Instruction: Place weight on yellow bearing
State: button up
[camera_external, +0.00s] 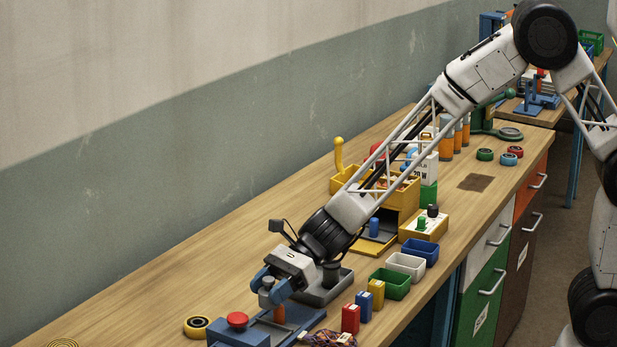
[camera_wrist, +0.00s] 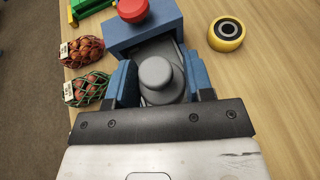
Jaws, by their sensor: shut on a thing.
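The weight (camera_wrist: 158,78) is a grey metal piece with a round knob on top. My gripper (camera_external: 268,287) is shut on it, with a blue finger on each side, and the weight also shows in the external view (camera_external: 266,291). It is beside the blue box with the red button; whether it touches the surface below cannot be told. The yellow bearing (camera_external: 197,327) lies flat on the bench to the left of the blue box. In the wrist view the yellow bearing (camera_wrist: 227,34) is at upper right, apart from the gripper, with nothing on it.
The blue box (camera_external: 240,335) has a red button (camera_external: 237,319). Two net sacks (camera_wrist: 82,50) lie left of the gripper in the wrist view. Red (camera_external: 350,318) and blue blocks and small bins (camera_external: 390,283) stand along the front edge. Bench around the yellow bearing is mostly clear.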

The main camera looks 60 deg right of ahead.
send_over(198, 322)
jog(key=shift+f, duration=0.65)
dwell(0.4)
jog(key=shift+f, duration=1.75)
jog(key=shift+f, duration=0.15)
jog(key=o, duration=1.2)
jog(key=shift+o, duration=0.2)
